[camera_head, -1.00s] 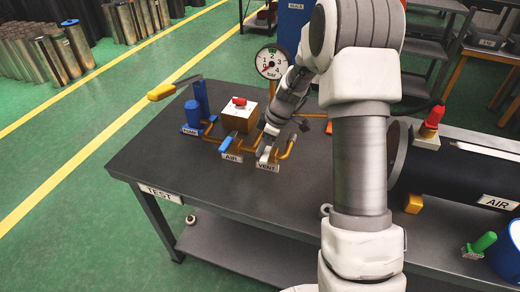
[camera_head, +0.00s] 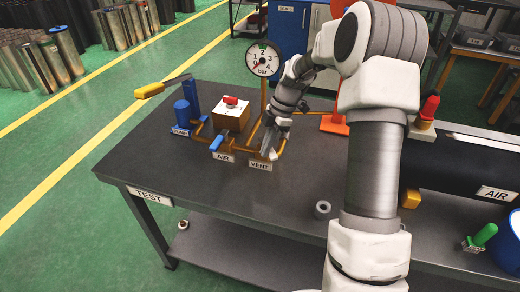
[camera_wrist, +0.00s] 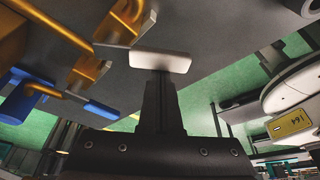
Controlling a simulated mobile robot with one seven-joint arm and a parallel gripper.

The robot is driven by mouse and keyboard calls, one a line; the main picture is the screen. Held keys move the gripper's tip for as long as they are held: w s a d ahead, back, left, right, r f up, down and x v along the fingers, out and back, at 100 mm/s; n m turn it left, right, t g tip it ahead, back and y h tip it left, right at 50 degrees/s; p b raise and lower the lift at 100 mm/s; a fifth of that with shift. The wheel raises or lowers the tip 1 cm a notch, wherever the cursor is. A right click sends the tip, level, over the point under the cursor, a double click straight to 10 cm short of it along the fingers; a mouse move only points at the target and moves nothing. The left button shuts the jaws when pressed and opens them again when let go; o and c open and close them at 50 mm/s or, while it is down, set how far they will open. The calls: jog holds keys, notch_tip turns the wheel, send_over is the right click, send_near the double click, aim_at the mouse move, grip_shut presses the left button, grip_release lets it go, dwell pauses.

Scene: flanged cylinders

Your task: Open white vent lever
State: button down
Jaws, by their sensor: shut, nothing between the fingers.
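The white vent lever (camera_wrist: 160,62) shows in the wrist view as a pale flat bar right at the tips of my gripper (camera_wrist: 160,80). The fingers are together, with nothing between them. Their tips meet the bar's near edge in the picture; I cannot tell whether they touch it. In the head view my gripper (camera_head: 268,150) points down at the vent valve, just behind the VENT label (camera_head: 260,166). There the gripper mostly hides the lever, so its angle is unclear.
The blue AIR lever (camera_head: 217,142) and its label (camera_head: 222,157) are just left. A grey ring (camera_head: 322,209) lies front right. The table's front left is clear.

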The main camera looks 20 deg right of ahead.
jog(key=d+n, duration=0.1)
jog(key=n, duration=0.1)
jog(key=shift+d+r+n+g+p, duration=0.1)
jog(key=shift+d+n+g+p, duration=0.25)
jog(key=shift+n+g, duration=0.05)
jog(key=shift+w+d+n+g+h+p, duration=0.15)
jog(key=shift+w+d+n+p, duration=0.2)
jog(key=shift+d, duration=0.2)
jog(key=shift+w+d+n+g+h+p, duration=0.1)
jog(key=shift+d+n+p, duration=0.15)
jog(key=shift+d+n, duration=0.3)
jog(key=shift+w+d+n+g+h+p, duration=0.15)
jog(key=shift+w+d+n+p, duration=0.15)
jog(key=shift+d, duration=0.45)
